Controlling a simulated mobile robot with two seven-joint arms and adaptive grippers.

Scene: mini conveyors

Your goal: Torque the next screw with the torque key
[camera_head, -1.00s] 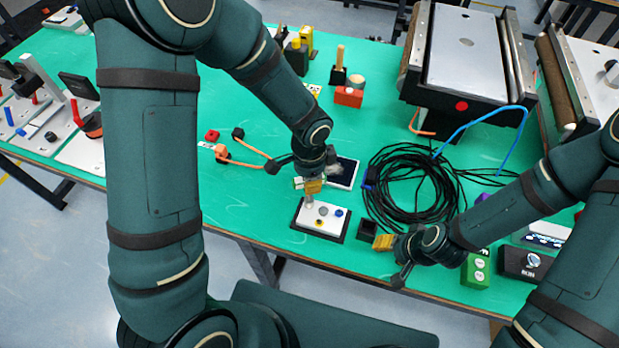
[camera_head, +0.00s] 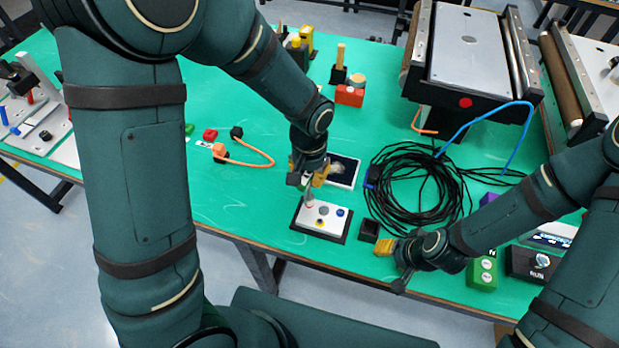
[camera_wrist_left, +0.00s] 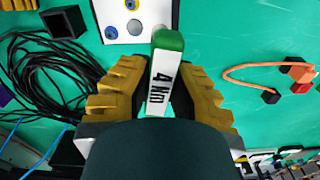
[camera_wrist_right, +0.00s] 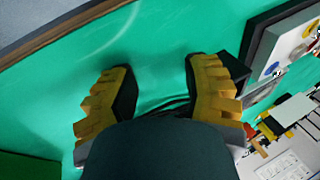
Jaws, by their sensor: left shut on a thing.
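My left gripper (camera_head: 309,178) is shut on the torque key (camera_wrist_left: 163,75). The key has a green end and a white side marked "4 Nm". Its grey shaft (camera_head: 309,195) points down at the left part of the white screw plate (camera_head: 327,227), which has a dark border. I cannot tell whether the tip sits on a screw. The plate carries several coloured round spots, also seen in the left wrist view (camera_wrist_left: 120,12). My right gripper (camera_head: 384,247) is open and empty, low over the table's front edge, right of the plate; its spread fingers show in the right wrist view (camera_wrist_right: 158,85).
A small black open box (camera_head: 369,230) stands between plate and right gripper. A coil of black cable (camera_head: 420,190) lies behind it. A dark-screened device (camera_head: 343,170) lies behind the plate. A green block (camera_head: 482,273) is right of the right gripper.

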